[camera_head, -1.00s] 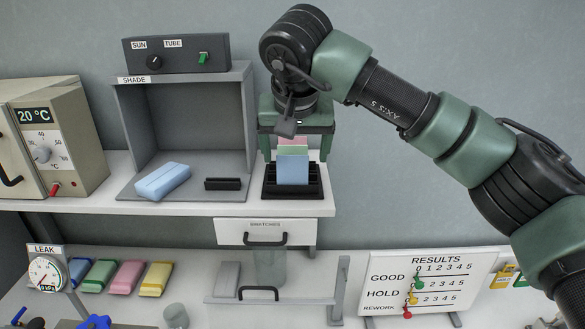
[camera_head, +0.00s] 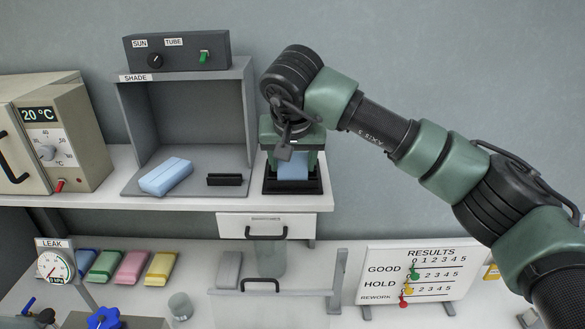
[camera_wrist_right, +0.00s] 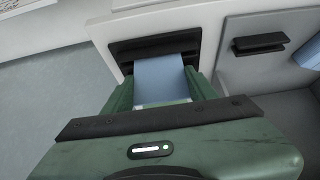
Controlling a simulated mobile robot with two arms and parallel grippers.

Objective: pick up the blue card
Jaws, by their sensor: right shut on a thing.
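The blue card (camera_head: 293,173) stands upright in the black slotted rack (camera_head: 271,187) on the upper shelf. My right gripper (camera_head: 292,168) has come down over it and is shut on it, with the fingers on either side. In the right wrist view the blue card (camera_wrist_right: 160,80) lies between the two green fingers (camera_wrist_right: 161,92), and the black rack (camera_wrist_right: 125,48) is just beyond. The pink and green cards behind it are hidden by the gripper now. My left gripper is not in view.
The shade booth (camera_head: 200,115) with a blue pack (camera_head: 166,177) and a small black holder (camera_head: 225,180) stands left of the rack. A swatches drawer (camera_head: 265,226) is below. The results board (camera_head: 418,277) stands lower right. Wall space right of the rack is clear.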

